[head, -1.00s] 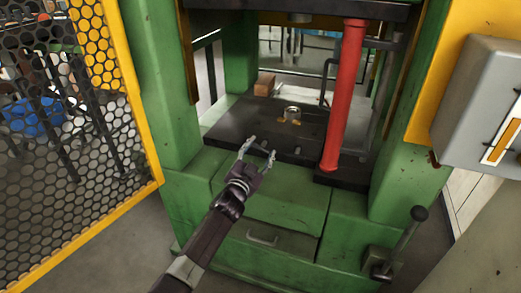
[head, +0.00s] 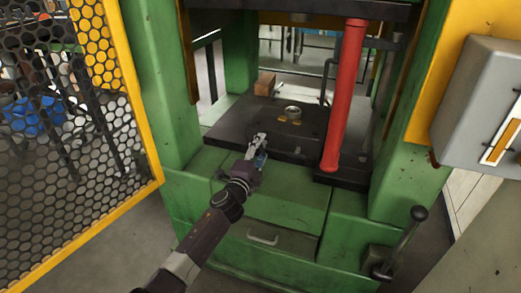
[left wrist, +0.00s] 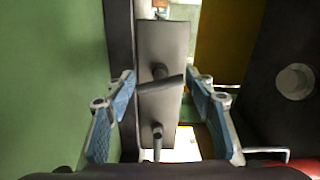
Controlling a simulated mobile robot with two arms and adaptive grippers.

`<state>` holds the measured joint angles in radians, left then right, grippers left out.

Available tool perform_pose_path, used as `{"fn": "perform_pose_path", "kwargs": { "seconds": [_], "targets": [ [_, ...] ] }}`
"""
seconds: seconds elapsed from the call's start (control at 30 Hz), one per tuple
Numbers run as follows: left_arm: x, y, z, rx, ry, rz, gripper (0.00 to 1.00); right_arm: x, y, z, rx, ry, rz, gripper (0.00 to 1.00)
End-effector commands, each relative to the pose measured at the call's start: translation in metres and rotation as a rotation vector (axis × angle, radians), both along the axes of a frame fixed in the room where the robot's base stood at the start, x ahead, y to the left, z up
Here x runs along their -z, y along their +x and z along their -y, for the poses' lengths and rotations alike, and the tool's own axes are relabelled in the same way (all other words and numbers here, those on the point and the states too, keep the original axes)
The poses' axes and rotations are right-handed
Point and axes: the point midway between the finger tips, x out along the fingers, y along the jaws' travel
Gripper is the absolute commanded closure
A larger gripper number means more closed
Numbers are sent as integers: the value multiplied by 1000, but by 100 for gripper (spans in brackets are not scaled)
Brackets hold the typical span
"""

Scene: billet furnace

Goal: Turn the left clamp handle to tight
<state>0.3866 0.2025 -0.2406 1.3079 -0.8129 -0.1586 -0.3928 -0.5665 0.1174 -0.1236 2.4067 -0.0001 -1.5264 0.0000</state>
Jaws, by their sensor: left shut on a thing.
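The left clamp handle (left wrist: 160,84) is a dark bar on a round stub, on a long grey plate in the left wrist view. My left gripper (left wrist: 163,78) has its two blue-padded fingers on either side of the bar, with the fingertips at its ends, and is shut on it. A second dark stub (left wrist: 157,131) stands lower on the same plate. In the head view, my left gripper (head: 258,143) is at the front edge of the dark press bed (head: 240,125), and hides the handle. The handle's tightness cannot be told. My right gripper is not in view.
A red column (head: 346,95) stands on the bed's right side. A metal ring (head: 292,111) and a brown block (head: 265,83) rest on the bed. A yellow-framed mesh guard (head: 145,120) is at left, and a black-knobbed lever (head: 408,240) at lower right.

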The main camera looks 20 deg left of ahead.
Motion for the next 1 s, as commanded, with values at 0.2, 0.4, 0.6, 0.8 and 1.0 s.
{"fn": "perform_pose_path", "kwargs": {
  "seconds": [0.2, 0.4, 0.6, 0.8, 1.0],
  "targets": [
    [2, -1, 1, 3, 156, 3, 74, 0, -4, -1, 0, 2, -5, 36],
    [2, -1, 1, 2, 248, 5, 74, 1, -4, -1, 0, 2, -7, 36],
    [3, -1, 1, 2, 296, 6, 74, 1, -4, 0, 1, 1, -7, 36],
    [3, -1, 1, 2, 309, 7, 74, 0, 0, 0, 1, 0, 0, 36],
    [3, -1, 1, 2, 310, 6, 74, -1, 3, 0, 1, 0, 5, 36]
  ]
}}
